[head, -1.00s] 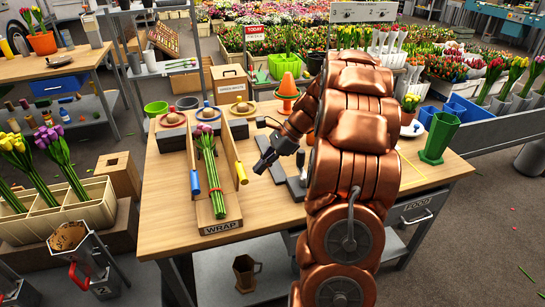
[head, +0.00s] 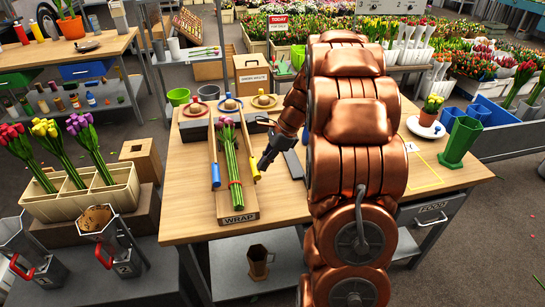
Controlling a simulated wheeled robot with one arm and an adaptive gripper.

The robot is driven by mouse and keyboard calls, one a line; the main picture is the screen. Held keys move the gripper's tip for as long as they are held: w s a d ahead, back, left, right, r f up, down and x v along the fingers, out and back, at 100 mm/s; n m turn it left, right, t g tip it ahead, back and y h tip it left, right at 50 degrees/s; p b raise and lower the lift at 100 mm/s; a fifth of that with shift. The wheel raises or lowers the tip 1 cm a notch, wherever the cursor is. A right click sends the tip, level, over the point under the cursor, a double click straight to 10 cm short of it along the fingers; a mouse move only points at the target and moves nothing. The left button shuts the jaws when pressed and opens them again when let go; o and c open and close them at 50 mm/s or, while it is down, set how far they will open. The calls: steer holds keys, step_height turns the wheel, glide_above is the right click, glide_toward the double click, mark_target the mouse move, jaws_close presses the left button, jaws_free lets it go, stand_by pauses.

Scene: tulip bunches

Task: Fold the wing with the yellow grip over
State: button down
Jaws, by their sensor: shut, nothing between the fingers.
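The wrap board (head: 237,219) lies on the wooden table with a bunch of red-and-green tulips (head: 233,160) along its middle, a red band around the stems. The right wing (head: 246,143) stands raised along the bunch's right side, with the yellow grip (head: 254,171) at its near end. The left wing (head: 212,148) stands along the other side, with a blue grip (head: 215,175). My gripper (head: 263,165) is shut and empty, just right of the yellow grip; I cannot tell whether it touches. My copper arm hides the table to the right.
Several cone-topped round pieces (head: 230,104) stand behind the board. A crate of tulip bunches (head: 80,200) stands apart at the left. The table's front right is clear.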

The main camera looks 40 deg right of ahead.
steer(key=shift+w+a+r+g+h+p, duration=0.1)
steer(key=shift+w+a+g+h+p, duration=0.1)
steer(key=shift+w+a+h+p, duration=0.3)
steer(key=shift+w+a+r+g+h+p, duration=0.1)
steer(key=shift+a+g+h+p, duration=0.15)
steer(key=shift+a+h, duration=0.45)
steer(key=shift+s, duration=0.1)
steer(key=s+d+r+b, duration=0.1)
steer(key=s+d+r, duration=0.1)
steer(key=d+r, duration=0.4)
steer(key=v, duration=0.5)
steer(key=shift+a, duration=0.4)
steer(key=shift+s, duration=0.1)
steer(key=s+a+f+n+g+h, duration=0.2)
steer(key=s+a+n+g, duration=0.1)
steer(key=s+a+n, duration=1.45)
steer(key=s+a+f+n, duration=0.1)
steer(key=s+a+n, duration=0.1)
steer(key=s, duration=0.4)
steer(key=s+a+f+n+h, duration=0.1)
steer(key=s+a+f+n, duration=0.1)
steer(key=s, duration=0.4)
steer(key=shift+s+a+n, duration=0.3)
steer(key=shift+a+n, duration=0.1)
steer(key=shift+n, duration=0.15)
